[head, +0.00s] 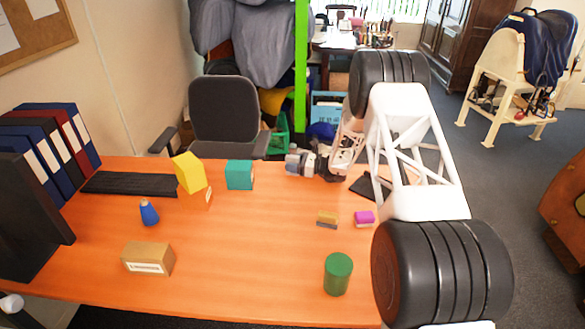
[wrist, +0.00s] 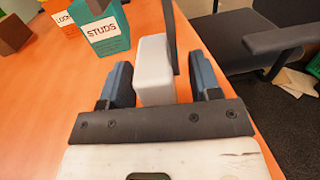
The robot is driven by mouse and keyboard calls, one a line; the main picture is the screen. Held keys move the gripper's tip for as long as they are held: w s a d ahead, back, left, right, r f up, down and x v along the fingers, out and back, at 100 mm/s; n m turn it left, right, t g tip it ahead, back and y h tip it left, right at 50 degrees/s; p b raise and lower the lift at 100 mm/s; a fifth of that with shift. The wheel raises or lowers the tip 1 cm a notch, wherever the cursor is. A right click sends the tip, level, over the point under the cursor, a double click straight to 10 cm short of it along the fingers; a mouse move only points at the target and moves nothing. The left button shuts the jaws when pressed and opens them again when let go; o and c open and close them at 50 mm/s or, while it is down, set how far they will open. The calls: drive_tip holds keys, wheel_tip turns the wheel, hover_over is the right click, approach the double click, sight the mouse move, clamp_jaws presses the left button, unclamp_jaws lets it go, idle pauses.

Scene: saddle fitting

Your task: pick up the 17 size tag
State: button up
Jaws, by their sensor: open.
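My gripper (head: 300,163) is at the far edge of the orange desk in the head view, right of the teal box. In the wrist view my gripper (wrist: 162,78) is open, with its two blue-grey fingers apart. A plain light grey block (wrist: 155,68) shows between the fingers, with a dark strip (wrist: 169,35) rising beside its top. I cannot tell whether the fingers touch the block. No number 17 is readable in either view, so I cannot tell whether this block is the size tag.
On the desk (head: 260,230) stand a teal box (head: 240,175) labelled STUDS, an orange box (head: 201,198), a yellow block (head: 188,172), a blue bottle-like item (head: 149,213), a cardboard box (head: 148,258) and a green cylinder (head: 338,273). A chair (head: 222,110) stands beyond the far edge. The desk's middle is clear.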

sight(292, 156)
drive_tip(key=c, duration=1)
drive_tip(key=shift+c, duration=0.2)
drive_tip(key=shift+r, duration=0.15)
drive_tip(key=shift+r, duration=0.75)
wheel_tip(292, 156, up, 2)
drive_tip(key=shift+r, duration=0.1)
drive_tip(key=s+d+r, duration=0.1)
drive_tip(key=s+d, duration=0.3)
drive_tip(key=s, duration=1.1)
drive_tip(key=shift+s, duration=0.3)
